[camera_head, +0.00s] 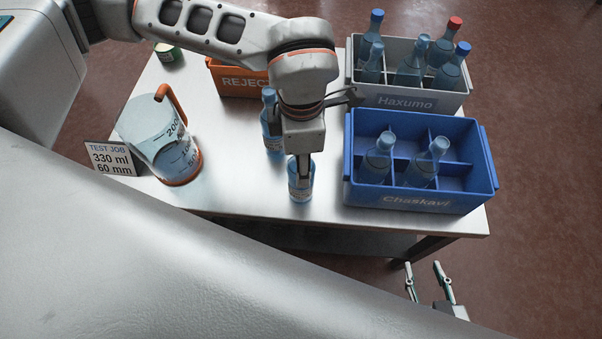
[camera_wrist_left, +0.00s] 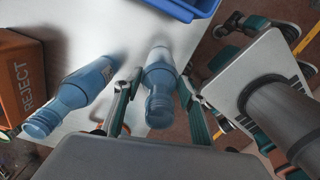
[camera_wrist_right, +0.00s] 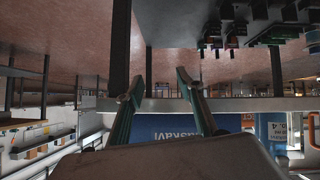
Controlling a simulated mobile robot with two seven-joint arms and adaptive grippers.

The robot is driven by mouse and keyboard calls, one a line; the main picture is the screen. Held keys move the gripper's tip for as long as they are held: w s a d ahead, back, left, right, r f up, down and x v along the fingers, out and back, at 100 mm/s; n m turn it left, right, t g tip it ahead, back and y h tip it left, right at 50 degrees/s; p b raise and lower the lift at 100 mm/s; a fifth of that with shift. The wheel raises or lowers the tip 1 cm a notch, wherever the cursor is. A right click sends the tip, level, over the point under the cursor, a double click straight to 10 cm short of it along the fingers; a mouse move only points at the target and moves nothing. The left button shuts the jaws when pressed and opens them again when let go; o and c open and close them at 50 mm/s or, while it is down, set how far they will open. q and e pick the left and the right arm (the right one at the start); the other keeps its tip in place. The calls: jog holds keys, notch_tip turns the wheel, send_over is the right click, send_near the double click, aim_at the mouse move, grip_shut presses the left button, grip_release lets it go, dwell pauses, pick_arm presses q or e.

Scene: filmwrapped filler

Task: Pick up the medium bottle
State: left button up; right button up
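Two blue bottles stand loose on the table, and I cannot tell from size which is the medium one. The front bottle (camera_head: 301,188) is near the front edge, under my left gripper (camera_head: 302,172). In the left wrist view, this bottle (camera_wrist_left: 160,82) is between the fingers of my left gripper (camera_wrist_left: 160,80), which look open around it. The other bottle (camera_head: 270,125) stands behind it, partly hidden by my left arm; it shows at the left of the left wrist view (camera_wrist_left: 80,92). My right gripper (camera_head: 428,282) is open and empty, off the table's front edge.
A blue Chaskavi crate (camera_head: 415,199) holds two bottles. A grey Haxumo crate (camera_head: 405,101) behind it holds several. An orange reject bin (camera_head: 238,82) is at the back. A measuring jug (camera_head: 160,140) and a sign (camera_head: 112,158) reading 330 ml, 60 mm stand left.

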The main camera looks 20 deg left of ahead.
pick_arm(q)
grip_shut()
pick_arm(e)
jog(key=shift+s+f, duration=0.1)
